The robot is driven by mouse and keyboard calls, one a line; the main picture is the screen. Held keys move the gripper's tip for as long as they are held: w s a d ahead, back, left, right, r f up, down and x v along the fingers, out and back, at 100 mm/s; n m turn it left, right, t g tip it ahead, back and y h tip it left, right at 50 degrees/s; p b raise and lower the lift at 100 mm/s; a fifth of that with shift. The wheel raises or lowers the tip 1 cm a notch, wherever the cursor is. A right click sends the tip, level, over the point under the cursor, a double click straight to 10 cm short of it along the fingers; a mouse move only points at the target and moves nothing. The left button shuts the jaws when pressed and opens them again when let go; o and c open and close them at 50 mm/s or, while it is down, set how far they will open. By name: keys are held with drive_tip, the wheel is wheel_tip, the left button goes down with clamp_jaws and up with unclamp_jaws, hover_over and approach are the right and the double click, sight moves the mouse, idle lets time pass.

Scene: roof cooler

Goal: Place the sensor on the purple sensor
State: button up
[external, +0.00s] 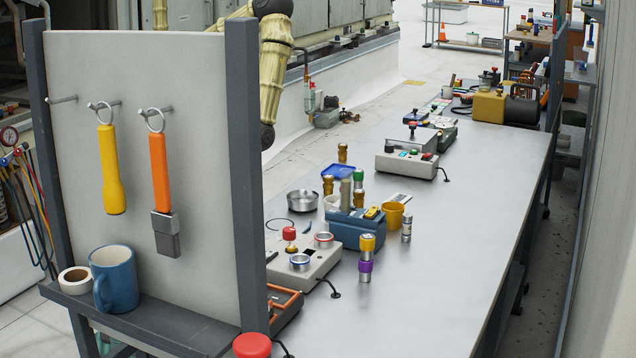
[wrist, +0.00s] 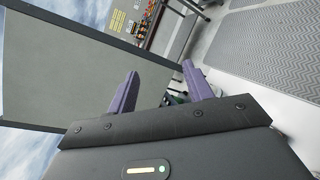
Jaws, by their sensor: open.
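A silver cylinder with a dark top (external: 406,228) stands apart to the right. Other small upright cylinders, including a green-topped one (external: 359,180) and a gold one (external: 328,186), stand behind the blue block. My gripper (wrist: 163,86) shows in the wrist view with its two purple fingers apart and nothing between them. In the external view it is hidden behind the grey panel.
The grey panel (external: 150,150) with hanging tools rises at the near left. The bench's right side (external: 450,240) is clear.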

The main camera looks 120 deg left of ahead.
drive_tip(key=s+a+f+m+t+y, duration=0.25)
drive_tip(key=a+y, duration=0.65)
drive_tip(key=a, duration=0.5)
drive_tip(key=a+r+t+y, duration=0.3)
drive_tip(key=a+r, duration=0.1)
drive_tip(key=a, duration=0.3)
drive_tip(key=w+a+r+m+t+y, duration=0.1)
drive_tip(key=a+r+t+y, duration=0.2)
drive_tip(key=a, duration=0.4)
drive_tip(key=shift+w+a+r, duration=0.15)
drive_tip(key=shift+a+r, duration=0.05)
drive_tip(key=shift+r, duration=0.3)
drive_tip(key=shift+m, duration=0.25)
idle(4.5)
